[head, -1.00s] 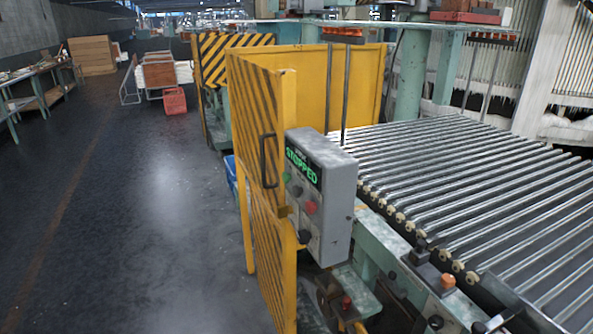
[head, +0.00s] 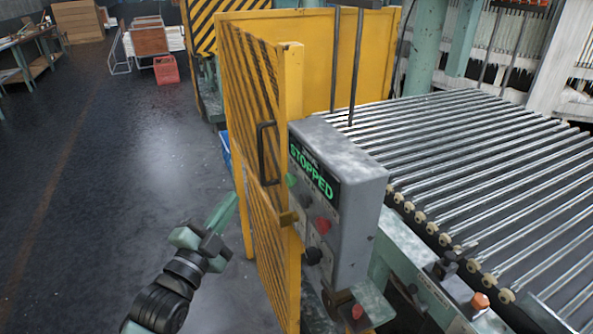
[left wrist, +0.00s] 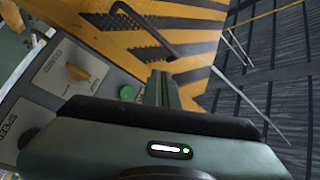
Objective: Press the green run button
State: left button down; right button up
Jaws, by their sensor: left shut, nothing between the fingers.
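The green run button (head: 291,180) is on the left edge of the face of a grey control box (head: 352,200), partly seen past the gate's edge. The box display (head: 313,172) reads STOPPED in green. A red button (head: 322,225) and a black knob (head: 313,256) sit lower on the box. In the left wrist view the green button (left wrist: 127,93) shows just left of my finger (left wrist: 158,89). My right gripper is out of view.
A yellow-black striped gate (head: 245,95) with a dark handle (head: 266,150) stands between my left gripper and the box. A roller conveyor (head: 480,170) lies to the right. The floor at left is clear. A red crate (head: 166,69) stands farther back.

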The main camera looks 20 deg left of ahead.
aim_at(291, 180)
pick_arm(q)
jog(key=shift+s+d+r, duration=0.1)
jog(key=shift+d+r, duration=0.1)
jog(key=shift+r, duration=0.5)
jog(key=w+d, duration=0.5)
jog(key=w, duration=0.1)
jog(key=shift+w+d+p, duration=0.3)
jog(key=shift+w+d, duration=0.1)
dwell(1.7)
